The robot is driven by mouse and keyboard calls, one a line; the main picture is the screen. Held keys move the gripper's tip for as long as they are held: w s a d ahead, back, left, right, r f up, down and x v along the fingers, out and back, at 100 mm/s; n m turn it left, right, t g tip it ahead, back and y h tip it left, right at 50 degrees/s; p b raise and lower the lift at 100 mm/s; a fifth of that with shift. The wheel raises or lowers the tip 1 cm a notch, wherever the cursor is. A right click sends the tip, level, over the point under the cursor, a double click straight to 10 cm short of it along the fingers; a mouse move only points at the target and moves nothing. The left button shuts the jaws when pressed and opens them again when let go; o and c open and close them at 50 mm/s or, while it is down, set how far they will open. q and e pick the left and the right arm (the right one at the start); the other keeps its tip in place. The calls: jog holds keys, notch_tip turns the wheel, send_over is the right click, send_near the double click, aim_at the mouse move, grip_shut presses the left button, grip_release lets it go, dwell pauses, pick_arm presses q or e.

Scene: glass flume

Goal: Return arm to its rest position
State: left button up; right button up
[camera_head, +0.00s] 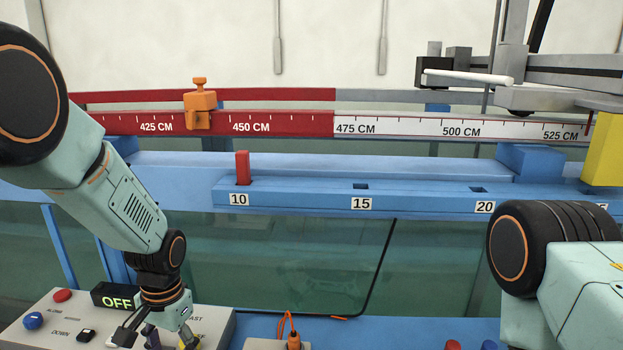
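My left arm comes in from the left and reaches down to the grey control panel (40,325) at the bottom left. My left gripper (155,338) is over the panel's right part, with its dark fingers spread apart. A dark purple upright piece shows between the fingers; I cannot tell whether they touch it. My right arm shows at the right edge, and its gripper is out of view.
The panel has a red button (62,296), a blue button (33,320) and an "OFF" display (117,298). Behind is the flume with a blue rail (300,195), a red peg (242,168) at 10, an orange clamp (199,100) and a yellow block (606,150).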

pick_arm(q)
jog(key=s+d+f+n+t+b, duration=0.1)
jog(key=s+f+b, duration=0.35)
jog(key=f, duration=0.35)
jog(key=s+d+f+n+t+h+b, duration=0.1)
jog(key=s+f+b, duration=0.3)
jog(key=f, duration=0.5)
jog(key=s+d+f+n+t+b, duration=0.1)
jog(key=s+f+b, duration=0.2)
jog(key=s+f, duration=0.4)
jog(key=s+f+g+b, duration=0.2)
jog(key=s+f+b, duration=0.6)
jog(key=s+f, duration=0.4)
jog(key=s, duration=0.3)
jog(key=shift+s+a, duration=0.35)
jog(key=shift+s, duration=0.05)
